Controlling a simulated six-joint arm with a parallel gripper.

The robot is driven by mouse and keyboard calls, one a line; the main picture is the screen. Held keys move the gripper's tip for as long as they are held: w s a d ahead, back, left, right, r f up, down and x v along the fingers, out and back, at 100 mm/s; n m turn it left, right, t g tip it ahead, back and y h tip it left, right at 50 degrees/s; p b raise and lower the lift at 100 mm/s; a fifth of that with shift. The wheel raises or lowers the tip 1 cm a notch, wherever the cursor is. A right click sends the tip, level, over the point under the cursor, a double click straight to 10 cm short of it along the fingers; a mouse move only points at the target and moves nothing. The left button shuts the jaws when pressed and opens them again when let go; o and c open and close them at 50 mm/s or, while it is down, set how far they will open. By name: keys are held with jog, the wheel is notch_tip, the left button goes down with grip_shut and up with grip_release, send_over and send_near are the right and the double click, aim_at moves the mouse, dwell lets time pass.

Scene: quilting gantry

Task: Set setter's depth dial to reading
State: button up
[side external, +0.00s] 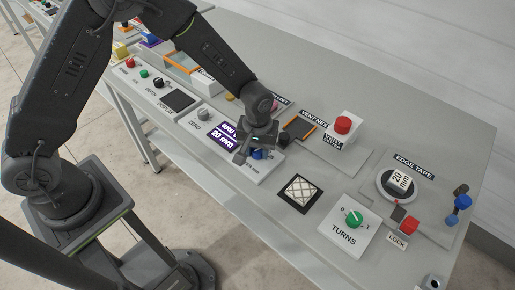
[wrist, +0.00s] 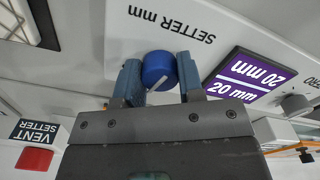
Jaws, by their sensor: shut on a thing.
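The setter's depth dial is a blue round knob (wrist: 157,66) with a pale pointer line. It stands on a white panel (wrist: 125,45) lettered "SETTER mm". My gripper (wrist: 159,80) is shut on the knob, one finger on each side of it. In the side external view the knob (side external: 257,154) shows partly below my gripper (side external: 251,152). A purple display (wrist: 247,76) beside it in the wrist view has two lines of white text with "20 mm" legible; the same display (side external: 224,136) sits left of my gripper in the side view.
A grey knob (side external: 203,115) marked "ZERO" is left of the display. The vent setter's red button (side external: 343,124), a quilted square (side external: 299,191), a green turns knob (side external: 354,218) and an edge tape dial (side external: 398,182) stand to the right. Bare bench (side external: 300,245) lies along the front.

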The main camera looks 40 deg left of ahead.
dwell(0.3)
jog(key=o, duration=0.9)
jog(key=shift+r, duration=0.1)
notch_tip(320, 180, up, 14)
jog(key=shift+f, duration=0.15)
jog(key=s+a+r+m+t, duration=0.3)
jog(key=s+a+r, duration=0.5)
jog(key=r, duration=0.4)
jog(key=s+a+m+t, duration=0.1)
jog(key=s, duration=0.3)
jog(key=s+a+r+m, duration=0.1)
jog(key=s, duration=0.3)
jog(key=s+a+m+t, duration=0.1)
jog(key=s, duration=0.3)
jog(key=shift+a+r+t, duration=0.1)
jog(key=shift+r+t, duration=0.2)
jog(key=shift+r, duration=0.1)
